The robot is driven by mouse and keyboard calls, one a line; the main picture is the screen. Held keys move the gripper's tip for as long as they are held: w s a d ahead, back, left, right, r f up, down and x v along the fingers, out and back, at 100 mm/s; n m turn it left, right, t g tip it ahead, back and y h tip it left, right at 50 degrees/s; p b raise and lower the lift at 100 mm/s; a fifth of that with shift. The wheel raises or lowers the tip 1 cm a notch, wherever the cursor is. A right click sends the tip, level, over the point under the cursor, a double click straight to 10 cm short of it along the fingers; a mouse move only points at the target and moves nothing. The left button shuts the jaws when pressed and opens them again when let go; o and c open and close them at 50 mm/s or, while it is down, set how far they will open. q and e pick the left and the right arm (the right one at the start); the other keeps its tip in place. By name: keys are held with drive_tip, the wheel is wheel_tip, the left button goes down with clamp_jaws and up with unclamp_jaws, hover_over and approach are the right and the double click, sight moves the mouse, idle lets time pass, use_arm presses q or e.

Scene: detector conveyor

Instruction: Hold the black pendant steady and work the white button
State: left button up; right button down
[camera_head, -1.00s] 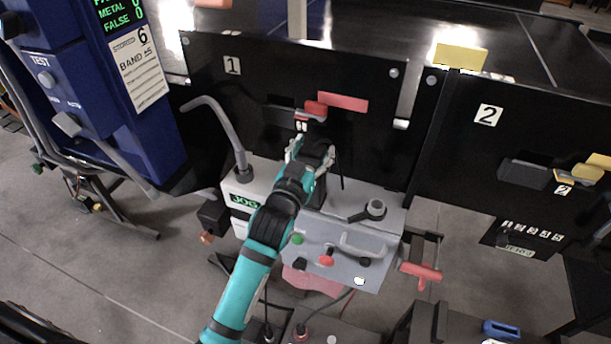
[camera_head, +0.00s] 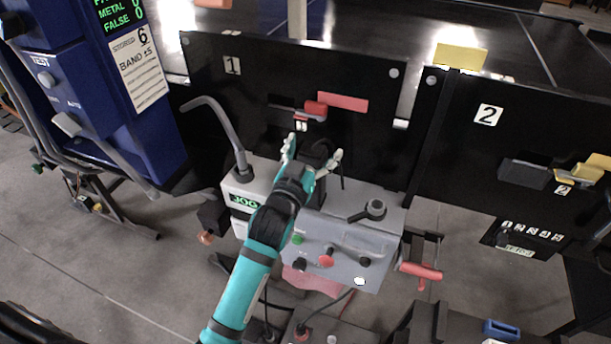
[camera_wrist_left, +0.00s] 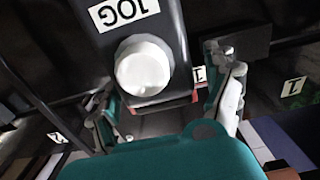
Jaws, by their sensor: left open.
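The black pendant shows in the left wrist view (camera_wrist_left: 170,35) with a white JOG label and a big round white button (camera_wrist_left: 143,67) facing the camera. In the head view it is mostly hidden by my left gripper (camera_head: 314,153), which is above the back of the grey control box. My left gripper is open. Its two fingers stand on either side of the pendant's button end in the wrist view, and no finger clearly touches the button. I cannot tell whether either finger touches the pendant's sides. My right gripper is not in view.
The grey control box (camera_head: 345,240) has green, red and black knobs on its front. A bent grey tube (camera_head: 222,130) rises at its left. Black panels marked 1 (camera_head: 230,90) and 2 (camera_head: 470,150) stand behind it. A blue detector cabinet (camera_head: 80,100) stands at the left.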

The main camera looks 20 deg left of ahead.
use_arm(q)
drive_tip(key=s, duration=1.2)
drive_tip(key=s+a+f+g, duration=0.2)
drive_tip(key=s+f+g, duration=0.5)
drive_tip(key=f, duration=0.5)
drive_tip(key=s+a+f+m+g, duration=0.1)
drive_tip(key=s+f+g, duration=0.3)
drive_tip(key=s, duration=0.3)
drive_tip(key=s+a+f+m+g, duration=0.1)
drive_tip(key=s+f+g, duration=0.25)
drive_tip(key=s, duration=0.45)
wheel_tip(320, 180, down, 28)
drive_tip(key=g+b, duration=0.1)
drive_tip(key=b, duration=0.2)
drive_tip(key=s+a+f+g+b, duration=0.1)
drive_tip(key=s+a+f+b, duration=0.1)
drive_tip(key=s+f, duration=1.5)
wheel_tip(320, 180, down, 3)
drive_tip(key=shift+s+a+y+b, duration=0.2)
drive_tip(key=shift+s+y+b, duration=0.1)
drive_tip(key=shift+b, duration=0.2)
drive_tip(key=shift+g, duration=0.25)
